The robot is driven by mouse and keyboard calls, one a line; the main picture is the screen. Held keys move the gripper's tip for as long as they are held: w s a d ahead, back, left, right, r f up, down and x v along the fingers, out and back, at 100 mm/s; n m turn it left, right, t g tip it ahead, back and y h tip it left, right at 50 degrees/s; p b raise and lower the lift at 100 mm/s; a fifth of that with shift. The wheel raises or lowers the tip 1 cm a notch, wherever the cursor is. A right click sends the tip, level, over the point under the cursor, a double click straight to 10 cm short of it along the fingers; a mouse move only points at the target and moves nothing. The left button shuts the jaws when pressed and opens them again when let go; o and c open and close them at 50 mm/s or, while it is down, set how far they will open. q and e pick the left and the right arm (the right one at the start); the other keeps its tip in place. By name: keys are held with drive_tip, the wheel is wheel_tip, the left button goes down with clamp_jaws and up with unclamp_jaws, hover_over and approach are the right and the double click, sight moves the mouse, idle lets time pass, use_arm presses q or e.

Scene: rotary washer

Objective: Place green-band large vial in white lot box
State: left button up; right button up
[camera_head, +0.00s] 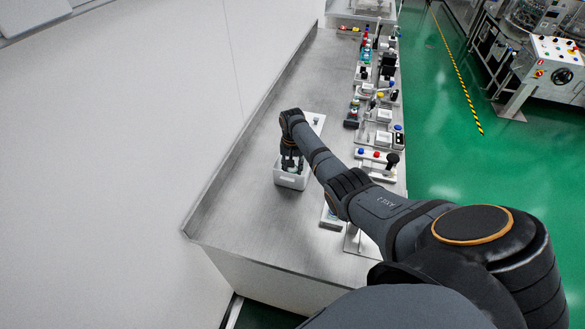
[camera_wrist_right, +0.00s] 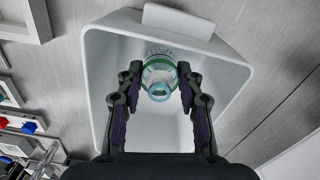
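The white lot box (camera_head: 291,181) stands on the steel bench in the head view. Its rim and walls (camera_wrist_right: 98,75) surround the fingers in the right wrist view. The green-band large vial (camera_wrist_right: 160,76) has a clear, pale-blue top and a green ring, and is seen end-on inside the box outline. My right gripper (camera_wrist_right: 160,69) points down into the box, with its fingertips against both sides of the vial. In the head view the right gripper (camera_head: 292,163) is at the box opening, and the vial is not clearly visible. Whether the vial touches the box floor is unclear. My left gripper is not visible.
A light plate (camera_head: 318,122) lies behind the box. A row of small devices with coloured buttons (camera_head: 376,156) runs along the bench's right side. The bench (camera_head: 235,205) is clear left of the box, up to its raised edge.

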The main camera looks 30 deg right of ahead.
drive_tip(key=o, duration=0.4)
drive_tip(key=shift+c, duration=0.2)
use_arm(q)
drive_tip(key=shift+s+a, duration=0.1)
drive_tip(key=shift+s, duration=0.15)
use_arm(e)
drive_tip(key=shift+r, duration=0.35)
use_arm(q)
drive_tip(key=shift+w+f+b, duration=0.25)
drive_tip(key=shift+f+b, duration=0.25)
use_arm(e)
wheel_tip(320, 180, up, 12)
drive_tip(key=shift+f, duration=0.15)
